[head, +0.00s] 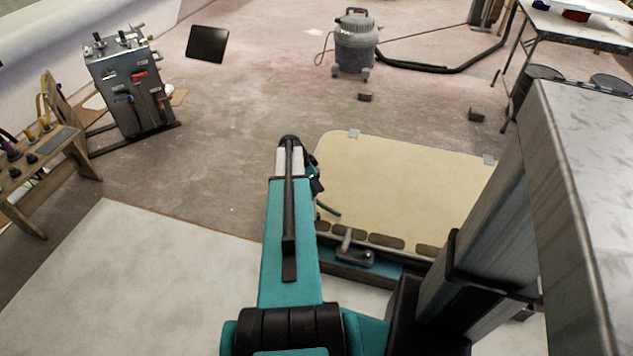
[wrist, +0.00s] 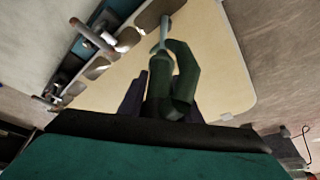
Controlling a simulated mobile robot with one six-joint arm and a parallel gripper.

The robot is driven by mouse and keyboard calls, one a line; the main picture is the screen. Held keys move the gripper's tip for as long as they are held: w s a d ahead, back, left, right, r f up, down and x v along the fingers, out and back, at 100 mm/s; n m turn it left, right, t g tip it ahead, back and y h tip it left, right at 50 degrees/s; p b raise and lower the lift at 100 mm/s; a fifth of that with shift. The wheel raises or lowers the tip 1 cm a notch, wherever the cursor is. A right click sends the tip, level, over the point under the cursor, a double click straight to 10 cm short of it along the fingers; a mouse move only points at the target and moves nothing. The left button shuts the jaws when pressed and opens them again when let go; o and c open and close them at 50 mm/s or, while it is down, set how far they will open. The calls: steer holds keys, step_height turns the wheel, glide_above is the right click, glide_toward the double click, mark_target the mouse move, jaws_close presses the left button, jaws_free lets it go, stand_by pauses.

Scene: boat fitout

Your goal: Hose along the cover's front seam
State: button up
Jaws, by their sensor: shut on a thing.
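The cover (head: 410,190) is a cream panel with rounded corners, low in front of me in the head view. It fills the middle of the wrist view (wrist: 225,80). Brown oval patches (head: 386,241) line its near edge. My gripper (wrist: 160,100) is shut on a dark green hose (wrist: 186,75), which bends in a loop and has a pale, thin end (wrist: 164,32). The hose shows over the cover, near the row of ovals; whether it touches cannot be told. In the head view my arm mostly hides the gripper, and a bit of hose (head: 329,209) shows beside the cover's left edge.
A metal fitting (head: 352,252) stands on the teal strip by the cover's near edge. A grey vacuum (head: 355,42) with a black hose stands at the back. A tool stand (head: 131,85) and wooden bench (head: 45,165) are left. A metal column blocks the right.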

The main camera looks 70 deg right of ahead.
steer(key=shift+f+b, duration=0.45)
steer(key=shift+f, duration=1.05)
stand_by(0.3)
